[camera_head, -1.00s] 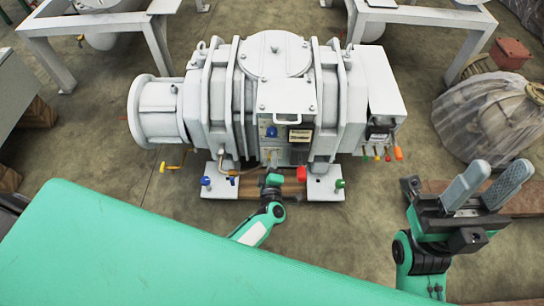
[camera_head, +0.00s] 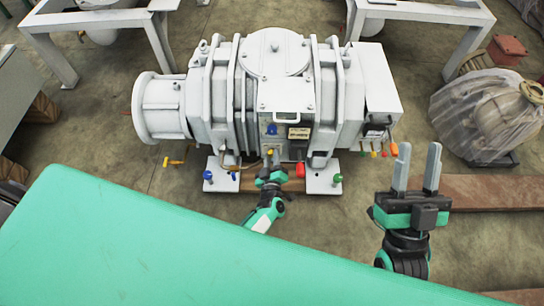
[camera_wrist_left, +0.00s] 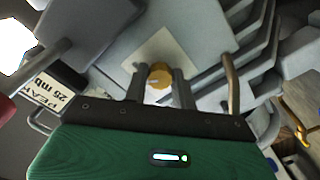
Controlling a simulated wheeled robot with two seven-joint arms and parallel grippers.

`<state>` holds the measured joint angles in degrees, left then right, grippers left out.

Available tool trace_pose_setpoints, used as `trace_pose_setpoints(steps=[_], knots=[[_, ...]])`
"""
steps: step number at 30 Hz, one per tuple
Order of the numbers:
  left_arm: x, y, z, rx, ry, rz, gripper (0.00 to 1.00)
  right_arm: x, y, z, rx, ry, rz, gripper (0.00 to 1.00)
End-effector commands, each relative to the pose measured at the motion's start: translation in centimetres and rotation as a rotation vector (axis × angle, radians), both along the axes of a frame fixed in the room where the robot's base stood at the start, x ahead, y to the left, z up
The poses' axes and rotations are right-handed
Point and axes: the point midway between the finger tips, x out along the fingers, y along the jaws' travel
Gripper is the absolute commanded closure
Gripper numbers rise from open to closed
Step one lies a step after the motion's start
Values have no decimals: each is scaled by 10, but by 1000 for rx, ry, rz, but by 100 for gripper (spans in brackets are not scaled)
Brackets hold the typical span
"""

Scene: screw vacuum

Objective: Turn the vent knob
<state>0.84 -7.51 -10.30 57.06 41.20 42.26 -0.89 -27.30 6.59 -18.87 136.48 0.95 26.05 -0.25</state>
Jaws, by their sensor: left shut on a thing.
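The yellow vent knob (camera_wrist_left: 159,76) sits on a pale square plate on the front of the white vacuum pump. In the left wrist view it lies between the two dark fingers of my left gripper (camera_wrist_left: 158,92), which are shut on it. In the head view my left gripper (camera_head: 270,160) reaches up to the pump's lower front, and only a small yellow spot of the knob (camera_head: 270,152) shows. My right gripper (camera_head: 417,160) is open and empty, right of and in front of the pump, its two grey fingers pointing away from me.
The white pump (camera_head: 272,95) carries a blue knob (camera_head: 271,130), a red part (camera_head: 300,170) and several coloured fittings. A plastic-wrapped machine (camera_head: 487,115) stands at the right. A large green surface (camera_head: 160,240) fills the near left.

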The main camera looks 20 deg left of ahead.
Motion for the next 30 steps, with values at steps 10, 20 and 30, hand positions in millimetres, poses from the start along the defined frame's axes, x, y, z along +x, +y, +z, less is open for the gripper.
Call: trace_pose_setpoints(steps=[10, 20, 30], knots=[[-1, 0, -1, 2, 3, -1, 96, 0, 0, -1, -1, 5, 1, 64], [0, 0, 0, 2, 2, 0, 52, 0, 0, -1, -1, 4, 1, 64], [-23, -7, 0, 2, 5, -1, 52, 8, 7, -18, -30, 123, 16, 64]])
